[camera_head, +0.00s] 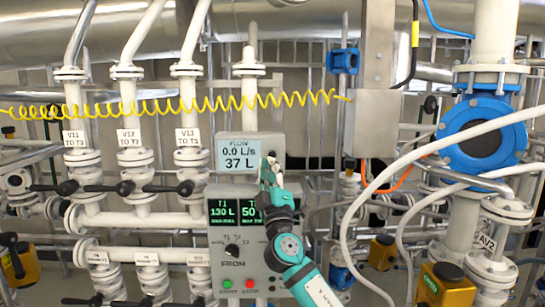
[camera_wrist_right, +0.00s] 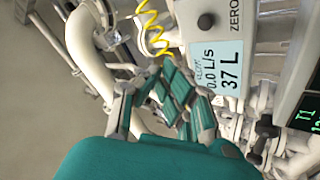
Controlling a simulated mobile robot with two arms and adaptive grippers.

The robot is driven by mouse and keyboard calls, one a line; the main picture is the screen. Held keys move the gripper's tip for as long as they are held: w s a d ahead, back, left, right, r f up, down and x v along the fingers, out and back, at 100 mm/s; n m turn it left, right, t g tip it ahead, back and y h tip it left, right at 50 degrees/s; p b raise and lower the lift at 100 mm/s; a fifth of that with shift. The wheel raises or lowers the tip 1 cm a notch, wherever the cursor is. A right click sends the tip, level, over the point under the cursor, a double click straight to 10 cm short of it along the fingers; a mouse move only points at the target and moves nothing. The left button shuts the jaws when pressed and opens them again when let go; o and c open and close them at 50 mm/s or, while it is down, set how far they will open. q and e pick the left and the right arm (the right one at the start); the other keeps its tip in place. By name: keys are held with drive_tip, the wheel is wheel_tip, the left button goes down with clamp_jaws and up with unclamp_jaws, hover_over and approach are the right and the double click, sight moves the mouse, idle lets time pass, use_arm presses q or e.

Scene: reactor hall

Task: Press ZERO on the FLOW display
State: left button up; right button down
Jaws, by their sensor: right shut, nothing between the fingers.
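The FLOW display (camera_head: 237,153) is a pale box on a pipe and reads 0.0 L/s and 37 L. In the right wrist view the display (camera_wrist_right: 217,80) appears turned on its side, and its round dark ZERO button (camera_wrist_right: 206,20) shows beside the word ZERO. My right gripper (camera_head: 268,168) is shut and empty, in front of the right part of the display box in the head view. In the wrist view my right gripper (camera_wrist_right: 172,84) is left of the display; contact cannot be told. My left gripper is not in view.
Below is a grey control panel (camera_head: 222,250) with readouts 130 L and 50, a knob and green and red buttons. A coiled yellow hose (camera_head: 150,107) crosses above. Valves with black handles (camera_head: 125,187) stand left; white hoses (camera_head: 347,225) hang right.

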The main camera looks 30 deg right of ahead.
sight(272, 154)
drive_tip(key=w+d+b, duration=0.4)
drive_tip(key=w, duration=0.3)
drive_tip(key=shift+d+b, duration=0.15)
drive_tip(key=shift+b, duration=0.15)
idle(1.2)
drive_tip(key=shift+w+d+b, duration=0.2)
drive_tip(key=shift+w+b, duration=0.15)
drive_tip(key=shift+b, duration=0.4)
